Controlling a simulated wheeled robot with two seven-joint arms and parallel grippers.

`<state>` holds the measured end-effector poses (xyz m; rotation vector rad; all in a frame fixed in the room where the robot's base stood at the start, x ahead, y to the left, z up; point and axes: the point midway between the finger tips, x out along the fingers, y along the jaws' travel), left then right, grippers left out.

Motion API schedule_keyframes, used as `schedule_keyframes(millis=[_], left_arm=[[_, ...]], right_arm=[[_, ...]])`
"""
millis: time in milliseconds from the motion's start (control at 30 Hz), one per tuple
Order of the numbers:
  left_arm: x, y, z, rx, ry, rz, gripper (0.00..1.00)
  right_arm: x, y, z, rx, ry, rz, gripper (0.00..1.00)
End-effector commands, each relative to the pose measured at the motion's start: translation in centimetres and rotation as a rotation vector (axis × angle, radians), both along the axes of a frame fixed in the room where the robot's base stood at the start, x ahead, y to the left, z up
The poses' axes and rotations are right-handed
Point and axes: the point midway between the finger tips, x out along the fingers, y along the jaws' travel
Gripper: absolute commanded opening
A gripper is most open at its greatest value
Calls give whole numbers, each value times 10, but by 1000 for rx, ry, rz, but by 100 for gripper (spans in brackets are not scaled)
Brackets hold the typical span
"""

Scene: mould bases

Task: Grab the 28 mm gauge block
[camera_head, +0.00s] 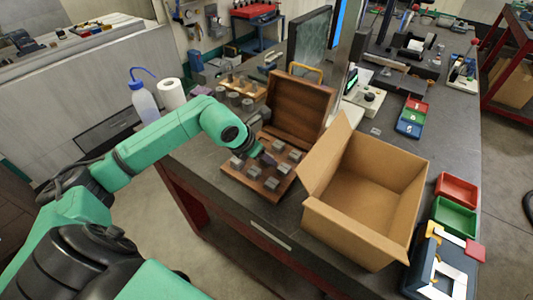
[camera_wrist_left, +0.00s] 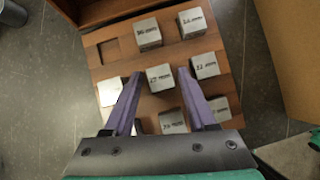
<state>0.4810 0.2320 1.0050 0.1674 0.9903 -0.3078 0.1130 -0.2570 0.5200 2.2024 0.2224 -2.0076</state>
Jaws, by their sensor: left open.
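Several grey metal gauge blocks sit in a wooden tray (camera_wrist_left: 110,60), the base of an open wooden case (camera_head: 301,108) on the bench. Their engraved labels are small and blurred, so I cannot tell which block is 28 mm. In the left wrist view, one block (camera_wrist_left: 160,78) lies between my fingertips in the image. Others include a top left block (camera_wrist_left: 148,34), a top right block (camera_wrist_left: 192,22), a right block (camera_wrist_left: 205,65) and a lower block (camera_wrist_left: 172,121). My left gripper (camera_wrist_left: 159,73) is open and empty above the tray; it also shows in the head view (camera_head: 264,154). My right gripper is out of view.
An open cardboard box (camera_head: 365,195) stands right of the case. Red (camera_head: 457,189) and green (camera_head: 454,217) bins lie farther right. A wash bottle (camera_head: 143,100) and a white roll (camera_head: 172,93) stand at the left. The case lid stands up behind the tray.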

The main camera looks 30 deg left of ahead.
Motion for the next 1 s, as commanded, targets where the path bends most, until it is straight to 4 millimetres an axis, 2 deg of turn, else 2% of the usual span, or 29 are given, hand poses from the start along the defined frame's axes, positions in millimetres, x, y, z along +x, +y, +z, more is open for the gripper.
schedule_keyframes(millis=[133, 167, 200, 267, 300, 633, 767, 867, 967, 1000], left_arm=[[0, 0, -1, 1, -1, 0, 57], [0, 0, -1, 0, -1, 1, 53], [0, 0, -1, 0, -1, 1, 38], [0, 1, -1, 1, 0, 1, 15], [0, 1, -1, 1, 0, 1, 0], [0, 1, 1, 1, -2, 0, 0], [2, 1, 11, 1, -7, 0, 0], [2, 1, 31, 3, -15, 0, 0], [2, 1, 66, 0, -18, -1, 0], [3, 0, 83, -2, -18, 0, 0]], right_arm=[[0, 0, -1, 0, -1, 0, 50], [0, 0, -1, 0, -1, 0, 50], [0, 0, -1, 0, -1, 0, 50], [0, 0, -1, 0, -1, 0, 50], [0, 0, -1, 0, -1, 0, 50], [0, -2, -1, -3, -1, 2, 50], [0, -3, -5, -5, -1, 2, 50], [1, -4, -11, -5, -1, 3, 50], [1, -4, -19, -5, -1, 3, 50], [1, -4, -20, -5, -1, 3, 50]])
